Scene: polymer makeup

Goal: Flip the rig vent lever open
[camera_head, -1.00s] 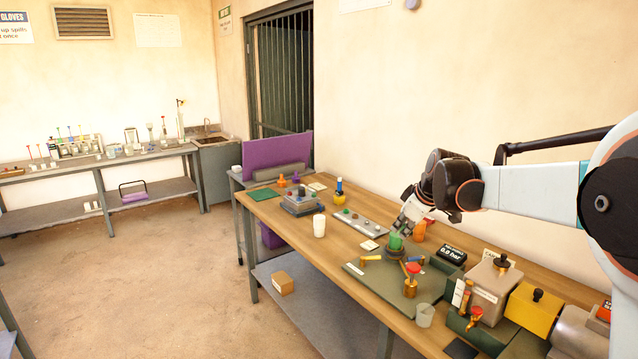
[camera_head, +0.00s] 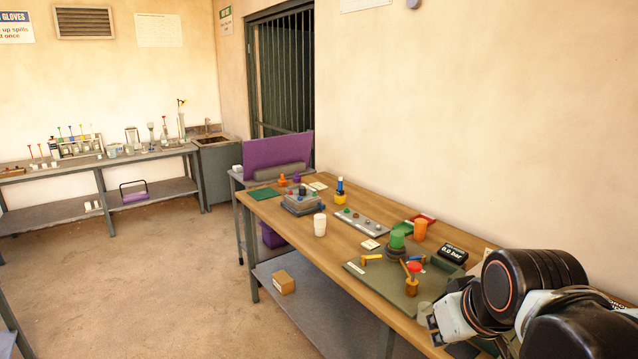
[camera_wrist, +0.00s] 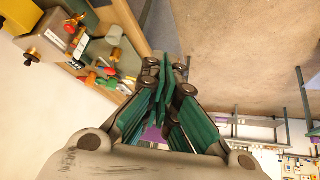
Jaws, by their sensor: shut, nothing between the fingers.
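The rig's green board (camera_head: 378,283) lies on the bench. A yellow lever (camera_head: 371,258) sticks out at its left side. A green-capped vessel (camera_head: 397,240) stands in a dark ring. In front of it a brass valve with a red knob (camera_head: 414,267) stands beside a thin orange handle (camera_head: 404,268). I cannot tell which handle is the vent lever. The pressure display (camera_head: 452,254) seems to read 0.0 bar. My gripper (camera_head: 436,337) is at the bench's near right, apart from the levers. Its fingers are shut and empty in the wrist view (camera_wrist: 166,68).
A clear cup (camera_head: 424,311) stands close to my gripper. My arm hides the bench's right end. An orange cup (camera_head: 420,230) stands behind the rig, and a white cup (camera_head: 320,225) stands farther left. The floor left of the bench is clear.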

